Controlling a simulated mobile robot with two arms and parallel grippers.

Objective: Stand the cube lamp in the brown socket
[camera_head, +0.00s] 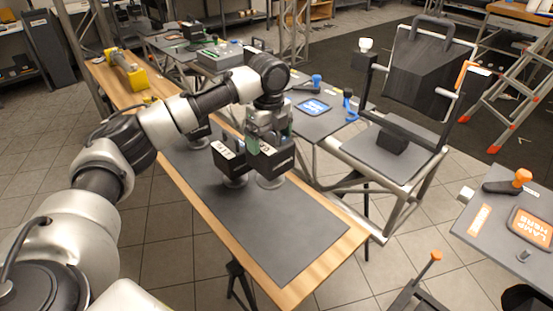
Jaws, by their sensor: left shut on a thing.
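My left gripper (252,180) points down just above the dark mat (290,235) on the wooden bench. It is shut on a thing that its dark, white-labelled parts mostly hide. Pale round discs show low at the gripper; I cannot tell whether they belong to it or to the held thing. I cannot pick out the cube lamp for certain. No clearly brown socket shows. An orange "LAMP HERE" sign (531,227) is on the grey table at the right, and a blue sign (313,106) is on a grey table behind the bench. My right gripper is out of view.
A grey stand (395,165) bears a large dark panel (424,75) on a tilted support. The right table (472,225) has an orange-topped knob (523,176). A yellow item (136,77) lies on the bench's far end. The mat's near part is bare. A ladder (510,90) stands at the back right.

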